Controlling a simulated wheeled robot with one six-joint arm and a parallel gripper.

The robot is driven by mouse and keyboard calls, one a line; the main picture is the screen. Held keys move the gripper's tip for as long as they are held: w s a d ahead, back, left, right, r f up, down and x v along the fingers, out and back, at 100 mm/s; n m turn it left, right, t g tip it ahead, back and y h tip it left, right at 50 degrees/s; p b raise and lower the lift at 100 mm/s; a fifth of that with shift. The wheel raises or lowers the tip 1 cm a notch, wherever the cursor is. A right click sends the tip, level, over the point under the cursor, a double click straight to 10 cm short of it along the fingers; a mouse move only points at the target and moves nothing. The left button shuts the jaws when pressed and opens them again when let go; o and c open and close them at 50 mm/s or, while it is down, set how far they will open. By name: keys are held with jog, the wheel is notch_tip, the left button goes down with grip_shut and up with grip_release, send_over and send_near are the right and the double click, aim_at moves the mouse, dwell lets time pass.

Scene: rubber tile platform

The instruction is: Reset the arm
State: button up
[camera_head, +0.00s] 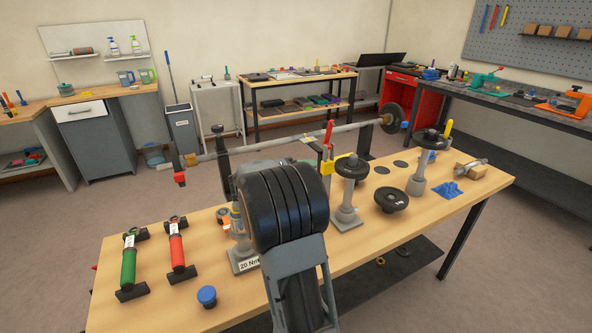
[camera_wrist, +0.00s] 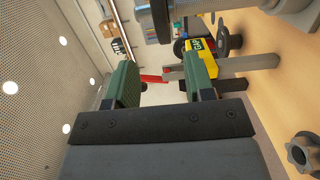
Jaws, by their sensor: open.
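My gripper (camera_wrist: 160,78) shows in the wrist view as two green finger pads, spread apart with a gap between them. A red part (camera_wrist: 152,79) shows in or beyond the gap; I cannot tell how far off it is. A red lever (camera_head: 328,134) and a yellow clamp (camera_head: 345,164) stand just beyond my arm.
A long bar (camera_head: 262,141) spans the bench behind my arm. Black discs on posts (camera_head: 351,168) stand to the right, with a loose black disc (camera_head: 392,200). Green (camera_head: 129,266) and red (camera_head: 177,252) handled tools and a blue knob (camera_head: 207,295) lie at left.

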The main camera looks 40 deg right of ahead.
jog(key=s+a+n+t+y+p, duration=0.2)
jog(key=a+t+y+p, duration=0.3)
jog(key=a, duration=1.1)
jog(key=s+a+r+n+t+y+p, duration=0.1)
jog(key=s+a+n+t+y+p, duration=0.2)
jog(key=a+y, duration=0.8)
jog(key=s+a+t+p, duration=0.2)
jog(key=a+t, duration=0.1)
jog(key=a, duration=0.2)
jog(key=shift+s+a+r+t+y, duration=0.15)
jog(key=shift+t+y, duration=0.15)
